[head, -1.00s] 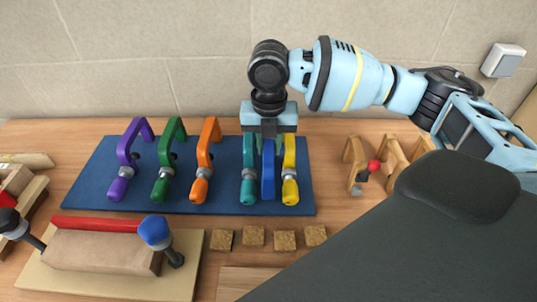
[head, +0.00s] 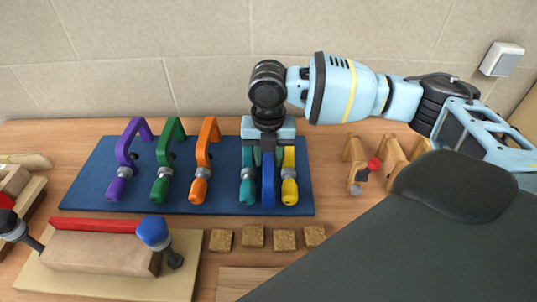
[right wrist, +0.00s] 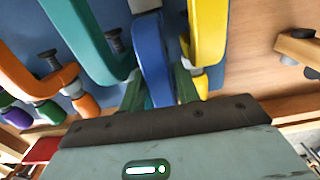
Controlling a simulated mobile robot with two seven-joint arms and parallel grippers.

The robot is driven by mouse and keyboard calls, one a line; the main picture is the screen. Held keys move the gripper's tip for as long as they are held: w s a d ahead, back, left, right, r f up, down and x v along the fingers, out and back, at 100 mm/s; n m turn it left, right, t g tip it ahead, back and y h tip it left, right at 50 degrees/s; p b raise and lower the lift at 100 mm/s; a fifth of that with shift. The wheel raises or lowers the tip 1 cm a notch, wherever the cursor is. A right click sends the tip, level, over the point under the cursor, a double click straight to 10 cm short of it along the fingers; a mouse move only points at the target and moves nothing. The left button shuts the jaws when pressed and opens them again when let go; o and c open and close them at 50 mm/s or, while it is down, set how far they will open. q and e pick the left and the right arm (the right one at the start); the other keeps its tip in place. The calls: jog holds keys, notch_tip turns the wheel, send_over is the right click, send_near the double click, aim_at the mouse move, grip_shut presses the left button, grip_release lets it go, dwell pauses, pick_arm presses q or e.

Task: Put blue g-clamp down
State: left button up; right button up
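The blue g-clamp (head: 268,182) is over the blue mat (head: 100,192), between the teal clamp (head: 247,178) and the yellow clamp (head: 289,180). My right gripper (head: 267,155) comes down from above and is shut on the blue g-clamp. In the right wrist view, the blue g-clamp (right wrist: 150,62) sits between the two fingers of the gripper (right wrist: 160,90), with the teal clamp (right wrist: 85,40) and yellow clamp (right wrist: 208,35) close on either side. I cannot tell whether the blue g-clamp touches the mat. My left gripper is not in view.
Purple (head: 124,160), green (head: 166,160) and orange (head: 204,160) clamps stand on the mat to the left. A wood block (head: 100,253) with a red strip is at front left. Several small cork-like squares (head: 253,236) lie in front. Wooden stands (head: 392,160) are right.

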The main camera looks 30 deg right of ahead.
notch_tip(320, 180, up, 12)
jog(key=shift+r+p, duration=0.15)
jog(key=shift+p, duration=0.3)
dwell(1.6)
